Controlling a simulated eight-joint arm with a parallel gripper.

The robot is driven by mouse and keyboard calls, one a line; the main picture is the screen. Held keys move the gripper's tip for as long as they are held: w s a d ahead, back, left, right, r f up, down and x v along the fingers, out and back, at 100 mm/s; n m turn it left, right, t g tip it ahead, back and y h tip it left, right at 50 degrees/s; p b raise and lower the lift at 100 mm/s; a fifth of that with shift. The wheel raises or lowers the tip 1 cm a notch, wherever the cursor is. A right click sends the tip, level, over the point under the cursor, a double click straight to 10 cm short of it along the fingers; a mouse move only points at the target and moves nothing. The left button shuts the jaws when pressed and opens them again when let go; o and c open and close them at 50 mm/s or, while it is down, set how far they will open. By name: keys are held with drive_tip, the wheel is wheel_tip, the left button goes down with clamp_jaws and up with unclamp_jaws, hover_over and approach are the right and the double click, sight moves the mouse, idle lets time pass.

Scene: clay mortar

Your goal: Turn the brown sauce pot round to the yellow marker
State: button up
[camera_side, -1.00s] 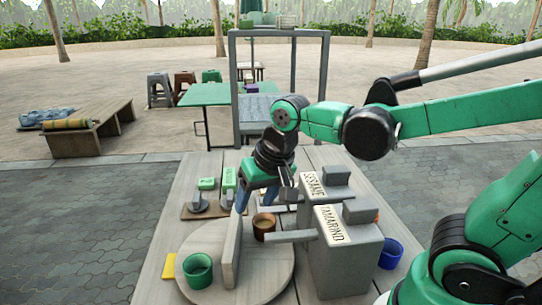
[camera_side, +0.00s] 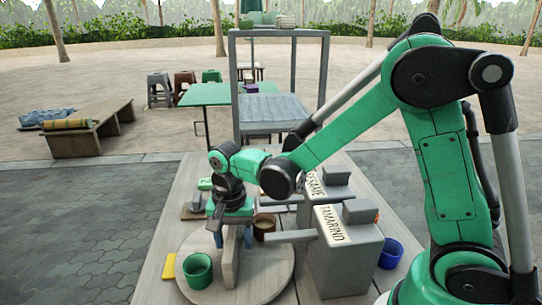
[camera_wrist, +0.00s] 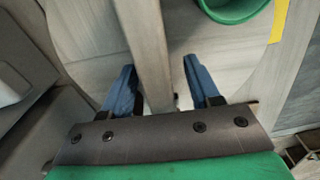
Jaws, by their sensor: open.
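The brown sauce pot (camera_side: 264,226) stands on a round turntable (camera_side: 266,276), on the right side of an upright divider board (camera_side: 231,264). A green pot (camera_side: 198,270) stands on the left side of the board, near the yellow marker (camera_side: 169,266) on the table. My gripper (camera_side: 233,238) is open, pointing down over the far part of the board. In the wrist view its blue fingers (camera_wrist: 162,85) straddle the board (camera_wrist: 148,45), with gaps on both sides. The green pot (camera_wrist: 232,8) and yellow marker (camera_wrist: 279,20) show at the wrist view's upper right. The brown pot is not visible there.
Grey dispensers labelled SESAME (camera_side: 315,182) and TAMARIND (camera_side: 340,262) stand right of the turntable, with spouts reaching toward it. A blue cup (camera_side: 391,254) stands at the right. Small items lie on a board behind, partly hidden by my arm.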

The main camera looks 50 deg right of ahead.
drive_tip(key=shift+f, duration=0.25)
clamp_jaws()
idle(1.4)
